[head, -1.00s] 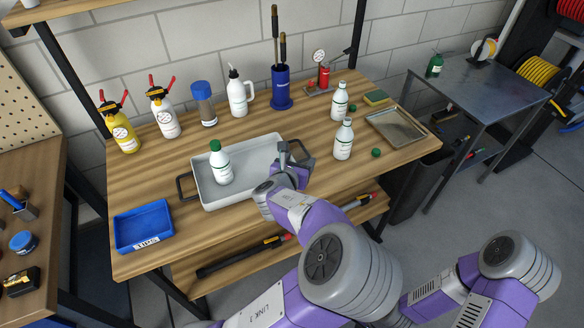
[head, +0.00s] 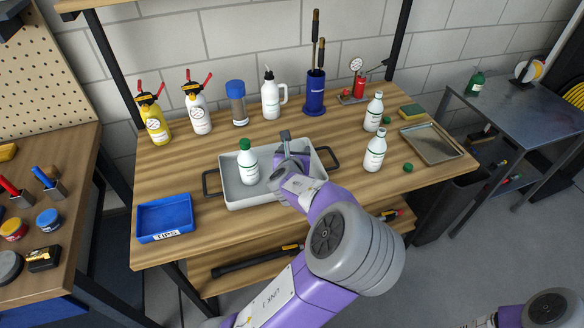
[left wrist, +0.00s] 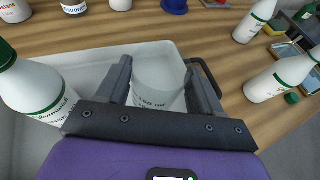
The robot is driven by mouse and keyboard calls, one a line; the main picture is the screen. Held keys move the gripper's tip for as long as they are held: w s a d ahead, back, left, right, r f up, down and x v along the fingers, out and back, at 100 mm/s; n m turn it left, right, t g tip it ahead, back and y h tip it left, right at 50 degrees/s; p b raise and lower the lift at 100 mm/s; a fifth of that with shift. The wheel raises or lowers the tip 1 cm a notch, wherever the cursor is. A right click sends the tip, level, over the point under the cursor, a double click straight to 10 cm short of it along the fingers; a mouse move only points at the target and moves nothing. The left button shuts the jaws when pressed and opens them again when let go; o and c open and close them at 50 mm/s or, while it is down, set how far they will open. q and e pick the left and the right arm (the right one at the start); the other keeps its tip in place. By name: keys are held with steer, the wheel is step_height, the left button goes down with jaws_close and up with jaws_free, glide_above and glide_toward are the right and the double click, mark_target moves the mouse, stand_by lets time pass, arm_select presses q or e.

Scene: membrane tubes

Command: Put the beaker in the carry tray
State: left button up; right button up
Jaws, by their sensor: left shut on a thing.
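The carry tray (head: 250,201) is a pale grey tray with dark end handles on the wooden bench; its rim also shows in the left wrist view (left wrist: 100,54). A white bottle with a green cap (head: 248,166) stands in its left part. My left gripper (head: 287,143) is over the tray's right part. In the left wrist view its fingers (left wrist: 160,88) are shut on the beaker (left wrist: 157,72), a clear vessel with printed marks. The beaker appears within the tray's outline; whether it touches the floor cannot be told. The gripper largely hides it in the head view. My right gripper is out of view.
Two white bottles (head: 375,150) stand right of the tray, near a metal tray (head: 432,142). A blue bin (head: 165,217) is at the front left. Spray bottles, a blue-capped jar (head: 237,104) and a blue holder (head: 314,95) line the back.

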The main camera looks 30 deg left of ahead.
arm_select(q)
steer(key=shift+f+b, duration=0.95)
steer(key=shift+f, duration=1.4)
steer(key=shift+f, duration=0.1)
steer(key=o, duration=1)
steer(key=shift+o, duration=0.2)
